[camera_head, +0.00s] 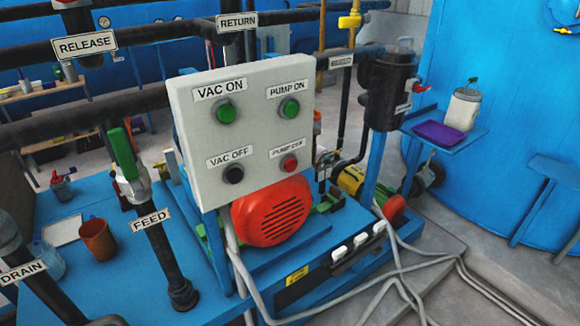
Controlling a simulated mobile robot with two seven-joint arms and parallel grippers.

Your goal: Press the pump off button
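The pump off button (289,163) is a small red round button at the lower right of a light grey control panel (255,133). Its label (287,148) sits just above it. The pump on button (289,109) is green and directly above. The vac on button (226,111) is green at the upper left, and the vac off button (233,174) is black at the lower left. Nothing covers the panel's face. Neither of my grippers is in view.
A red motor cover (272,211) sits just below the panel. A feed pipe (165,255) with a green-handled valve (122,155) stands left of it. An orange cup (98,238) is on the blue bench. Cables run across the floor at right. The space before the panel is clear.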

